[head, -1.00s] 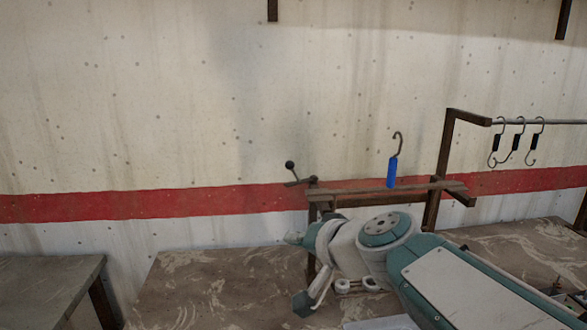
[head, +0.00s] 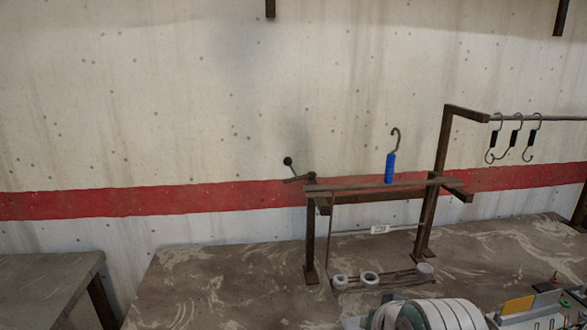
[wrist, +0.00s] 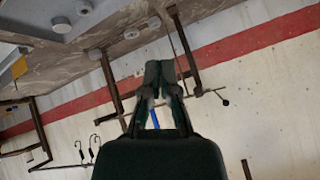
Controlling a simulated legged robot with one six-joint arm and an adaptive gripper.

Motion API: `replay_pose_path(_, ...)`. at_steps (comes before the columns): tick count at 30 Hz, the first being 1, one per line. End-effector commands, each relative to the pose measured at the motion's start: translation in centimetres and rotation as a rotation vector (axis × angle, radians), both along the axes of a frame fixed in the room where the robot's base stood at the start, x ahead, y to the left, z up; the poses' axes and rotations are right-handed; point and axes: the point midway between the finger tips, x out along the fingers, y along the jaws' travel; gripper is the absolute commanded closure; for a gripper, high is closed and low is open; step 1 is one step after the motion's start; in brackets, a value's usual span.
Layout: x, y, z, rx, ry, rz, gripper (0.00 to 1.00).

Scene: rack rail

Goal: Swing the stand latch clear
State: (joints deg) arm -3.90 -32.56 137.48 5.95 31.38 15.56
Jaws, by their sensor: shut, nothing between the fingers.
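The stand (head: 372,196) is a brown metal frame on the bench. Its latch (head: 296,179), at the left end of the top bar, is a short lever with a black ball (head: 288,161) raised at its outer end. The latch ball also shows in the wrist view (wrist: 225,102), right of my fingers. A hook with a blue handle (head: 390,168) stands upright on the top bar. My gripper (wrist: 160,68) is shut and empty in the wrist view, overlapping the stand behind it and apart from the latch in the picture. The head view does not show the gripper.
Several black-handled hooks (head: 516,138) hang on a rail (head: 550,119) at right. Rolls of tape (head: 369,279) and other small items lie on the bench (head: 220,285) below the stand. A second table (head: 50,285) is at left. The wall area around the latch is clear.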

Motion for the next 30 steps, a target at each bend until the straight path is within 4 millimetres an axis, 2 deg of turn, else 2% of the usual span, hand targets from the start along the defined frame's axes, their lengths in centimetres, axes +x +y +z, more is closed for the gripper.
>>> replay_pose_path(1, 2.4, 1.0, 0.7, 0.073, -0.050, -0.040, 1.00)
replay_pose_path(6, 10.0, 3.9, 3.8, 0.370, -0.243, -0.206, 1.00)
replay_pose_path(12, 17.5, 6.6, 6.7, 0.750, -0.445, -0.385, 1.00)
replay_pose_path(15, 20.5, 7.8, 7.7, 0.943, -0.541, -0.461, 1.00)
replay_pose_path(18, 22.8, 8.6, 8.3, 1.115, -0.624, -0.518, 1.00)
replay_pose_path(22, 24.3, 9.1, 8.7, 1.266, -0.698, -0.562, 1.00)
replay_pose_path(30, 26.1, 9.0, 9.2, 1.322, -0.731, -0.575, 1.00)
